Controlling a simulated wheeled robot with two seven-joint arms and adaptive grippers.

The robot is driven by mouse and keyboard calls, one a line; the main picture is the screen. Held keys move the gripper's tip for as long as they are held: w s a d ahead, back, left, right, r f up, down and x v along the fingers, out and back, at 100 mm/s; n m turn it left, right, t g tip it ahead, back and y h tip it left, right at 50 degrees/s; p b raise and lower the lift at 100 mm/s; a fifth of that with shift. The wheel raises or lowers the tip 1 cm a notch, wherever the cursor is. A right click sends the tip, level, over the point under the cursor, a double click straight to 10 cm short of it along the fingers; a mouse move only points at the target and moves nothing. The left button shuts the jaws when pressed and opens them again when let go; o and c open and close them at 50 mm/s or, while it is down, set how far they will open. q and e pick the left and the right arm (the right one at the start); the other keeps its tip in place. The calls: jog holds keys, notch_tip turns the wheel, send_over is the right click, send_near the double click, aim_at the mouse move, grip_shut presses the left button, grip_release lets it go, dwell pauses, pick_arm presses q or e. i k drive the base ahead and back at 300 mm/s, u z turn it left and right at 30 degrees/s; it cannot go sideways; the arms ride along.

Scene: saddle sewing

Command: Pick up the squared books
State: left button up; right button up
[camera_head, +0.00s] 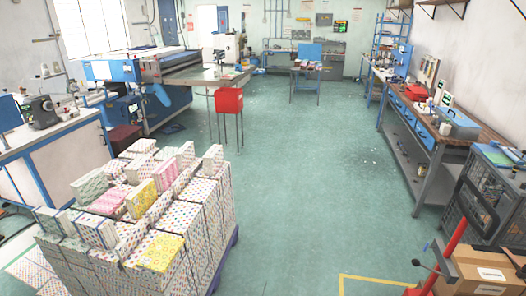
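A large stack of patterned books (205,195) stands at the lower left on a dark blue pallet (233,243). Several books lie or stand unevenly on its top. Among them are a yellow-patterned book (160,251) lying flat at the front, a smaller yellow one (141,198), a pink one (166,173) and a pale green one (90,185). The books are too small to tell which have a squared pattern. Neither of my grippers is in view.
Open green floor (310,190) lies right of the stack. A white workbench (60,150) stands behind it at left. A long workbench (425,130), a dark cage (485,195) and a cardboard box (480,270) line the right side.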

aim_at(185, 157)
jog(key=z, duration=0.4)
jog(key=i, duration=4.1)
jog(key=u, duration=2.5)
